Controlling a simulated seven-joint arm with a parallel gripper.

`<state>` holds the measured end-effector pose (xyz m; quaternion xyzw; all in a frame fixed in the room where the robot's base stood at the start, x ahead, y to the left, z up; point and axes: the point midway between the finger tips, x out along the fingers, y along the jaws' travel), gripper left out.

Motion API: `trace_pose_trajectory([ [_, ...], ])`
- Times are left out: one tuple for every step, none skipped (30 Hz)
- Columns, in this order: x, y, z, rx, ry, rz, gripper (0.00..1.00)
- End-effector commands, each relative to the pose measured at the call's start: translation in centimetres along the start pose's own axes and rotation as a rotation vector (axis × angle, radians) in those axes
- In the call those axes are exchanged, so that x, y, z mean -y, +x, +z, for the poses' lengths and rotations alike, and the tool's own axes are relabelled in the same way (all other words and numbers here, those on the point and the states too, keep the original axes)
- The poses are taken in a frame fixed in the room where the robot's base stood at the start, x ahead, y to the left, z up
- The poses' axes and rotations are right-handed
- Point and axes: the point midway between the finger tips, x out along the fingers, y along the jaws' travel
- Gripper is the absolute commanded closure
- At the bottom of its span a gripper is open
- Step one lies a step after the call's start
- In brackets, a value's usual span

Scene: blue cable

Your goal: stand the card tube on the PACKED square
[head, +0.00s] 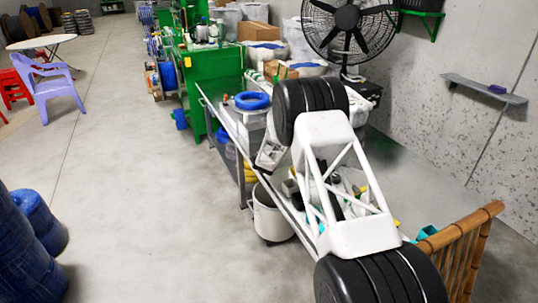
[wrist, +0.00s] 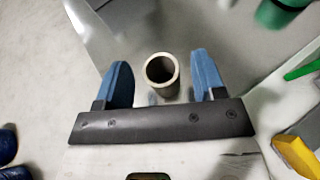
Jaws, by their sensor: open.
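The card tube (wrist: 162,74) shows in the wrist view as a pale, hollow round end, seen from above, and looks upright on a grey surface. My gripper (wrist: 160,62) is open, with one blue finger on each side of the tube. How far the fingertips are above the surface is hard to tell. In the head view my arm covers much of the bench, and I cannot make out the tube there. I cannot make out the PACKED square in either view.
A grey metal bench (head: 228,122) runs below my arm, with a blue coil (head: 252,101) towards its far end. In the wrist view a green round object (wrist: 280,12) is at top right and a yellow object (wrist: 297,156) at lower right. A white bin (head: 268,215) stands beside the bench.

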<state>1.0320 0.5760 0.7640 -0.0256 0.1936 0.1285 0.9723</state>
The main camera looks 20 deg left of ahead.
Motion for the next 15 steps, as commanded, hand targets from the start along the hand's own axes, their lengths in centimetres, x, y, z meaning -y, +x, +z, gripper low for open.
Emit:
trace_pose_trajectory([
  [0.0,-0.6,0.0,0.0,0.0,0.0,0.37],
  [0.0,-0.8,0.0,0.0,0.0,0.0,0.37],
  [0.0,-1.2,0.0,0.0,0.0,0.0,0.37],
  [0.0,-1.5,0.0,0.0,0.0,0.0,0.37],
  [0.0,-1.8,0.0,0.001,0.0,0.0,0.37],
  [0.0,-2.2,0.1,0.001,0.0,0.0,0.37],
  [0.0,-2.5,0.1,0.001,0.0,0.0,0.37],
  [0.0,-2.8,0.0,0.0,0.0,0.0,0.37],
  [-0.1,-3.2,0.0,0.0,0.0,0.0,0.37],
  [-0.1,-3.5,0.0,0.0,0.0,0.0,0.37],
  [-0.1,-3.8,0.0,0.0,0.0,0.001,0.37],
  [-0.1,-4.2,0.0,-0.001,0.0,0.001,0.37],
  [-0.1,-4.5,0.0,-0.001,-0.001,0.001,0.37],
  [-0.1,-4.8,0.0,-0.001,-0.001,0.001,0.37],
  [-0.1,-5.2,0.0,0.0,-0.001,0.001,0.37],
])
